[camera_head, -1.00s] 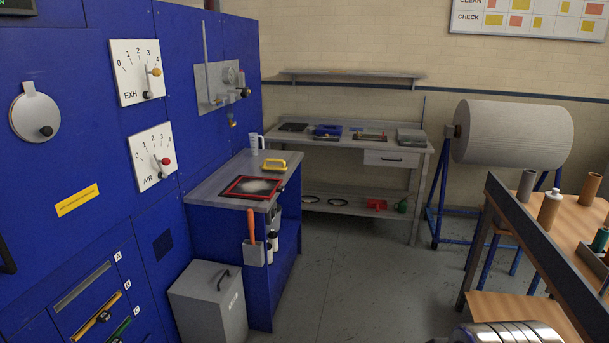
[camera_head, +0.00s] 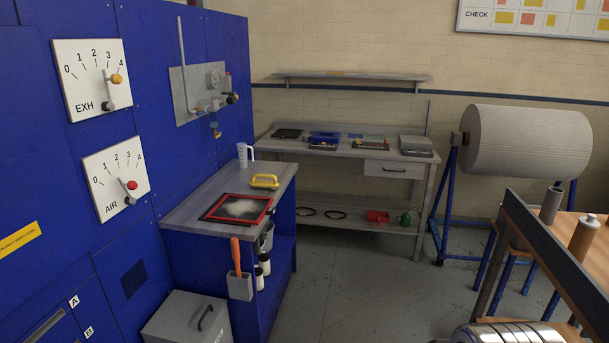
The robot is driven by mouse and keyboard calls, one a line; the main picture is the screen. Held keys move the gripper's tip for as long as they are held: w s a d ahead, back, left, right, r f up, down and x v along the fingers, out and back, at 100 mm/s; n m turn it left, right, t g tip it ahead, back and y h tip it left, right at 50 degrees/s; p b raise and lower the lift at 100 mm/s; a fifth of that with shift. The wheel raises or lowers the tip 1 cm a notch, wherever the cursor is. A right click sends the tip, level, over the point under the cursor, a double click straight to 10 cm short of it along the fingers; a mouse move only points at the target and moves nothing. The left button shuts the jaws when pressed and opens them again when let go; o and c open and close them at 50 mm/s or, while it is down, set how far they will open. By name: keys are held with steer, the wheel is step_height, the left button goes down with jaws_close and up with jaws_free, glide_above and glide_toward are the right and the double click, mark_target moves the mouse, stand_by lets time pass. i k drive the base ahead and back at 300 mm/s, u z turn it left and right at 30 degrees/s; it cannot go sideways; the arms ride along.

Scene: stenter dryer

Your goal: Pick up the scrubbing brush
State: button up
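The likely scrubbing brush (camera_head: 265,181) is a small yellow block with a raised handle. It lies on the grey top of the blue side cabinet (camera_head: 182,214), behind a red-framed screen (camera_head: 237,208) with a pale patch on it. Its underside and any bristles are hidden. An orange-handled tool (camera_head: 236,254) stands in a grey holder on the cabinet's front; its lower end is hidden. My gripper is not in view. A shiny ribbed metal part at the bottom right edge appears to be mine.
A measuring jug (camera_head: 243,155) stands behind the yellow block. A grey lidded bin (camera_head: 187,320) is in front of the cabinet. A workbench (camera_head: 290,148) stands at the back wall, a large fabric roll (camera_head: 528,141) at right, and a wooden table (camera_head: 585,228) nearer. Open floor (camera_head: 360,300) lies between.

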mark_target(269, 185)
steer(key=i, duration=3.95)
steer(key=u, duration=1.1)
